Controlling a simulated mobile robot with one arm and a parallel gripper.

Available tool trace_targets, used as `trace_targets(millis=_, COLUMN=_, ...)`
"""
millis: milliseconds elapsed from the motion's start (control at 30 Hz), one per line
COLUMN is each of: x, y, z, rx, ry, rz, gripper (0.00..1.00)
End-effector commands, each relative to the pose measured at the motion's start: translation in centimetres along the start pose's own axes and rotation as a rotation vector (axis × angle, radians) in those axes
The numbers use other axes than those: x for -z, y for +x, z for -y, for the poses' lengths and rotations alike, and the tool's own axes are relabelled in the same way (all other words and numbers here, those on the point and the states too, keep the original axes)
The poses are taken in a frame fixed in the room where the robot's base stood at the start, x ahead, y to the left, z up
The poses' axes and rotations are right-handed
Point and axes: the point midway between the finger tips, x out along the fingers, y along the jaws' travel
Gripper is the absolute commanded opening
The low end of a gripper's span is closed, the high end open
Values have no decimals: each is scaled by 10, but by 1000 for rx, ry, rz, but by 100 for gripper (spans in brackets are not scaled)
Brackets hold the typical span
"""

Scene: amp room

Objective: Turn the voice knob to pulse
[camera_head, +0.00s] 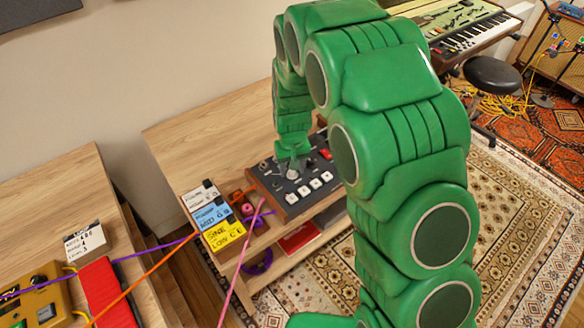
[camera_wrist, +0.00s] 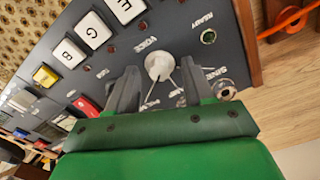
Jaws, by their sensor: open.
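The voice knob (camera_wrist: 157,66) is a round white knob on a dark panel (camera_wrist: 195,18), beside the printed word VOICE. Pale lines run from it toward small labels; SINE is readable at its right, and another label is partly covered by my gripper. I cannot tell which label the knob points to. My gripper (camera_wrist: 159,72) is open, with one dark finger on each side of the knob. I cannot tell whether the fingers touch it. In the head view my gripper (camera_head: 292,158) reaches down to the panel (camera_head: 262,180), over the pale knob (camera_head: 292,174).
White lettered buttons (camera_wrist: 100,30), a yellow button (camera_wrist: 45,76) and a green-ringed READY light (camera_wrist: 208,36) share the panel. A metal socket or knob (camera_wrist: 226,90) lies close to the right finger.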

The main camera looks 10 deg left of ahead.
Motion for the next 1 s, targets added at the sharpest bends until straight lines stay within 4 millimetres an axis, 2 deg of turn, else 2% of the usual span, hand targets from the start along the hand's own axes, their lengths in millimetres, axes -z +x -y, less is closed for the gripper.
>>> trace_targets(millis=533, x=1, y=-66, z=0, rx=0, ry=0, rz=-1, gripper=52)
trace_targets(millis=700, x=0, y=-73, z=0, rx=0, ry=0, rz=1, gripper=52)
trace_targets(millis=1000, x=0, y=-73, z=0, rx=0, ry=0, rz=1, gripper=52)
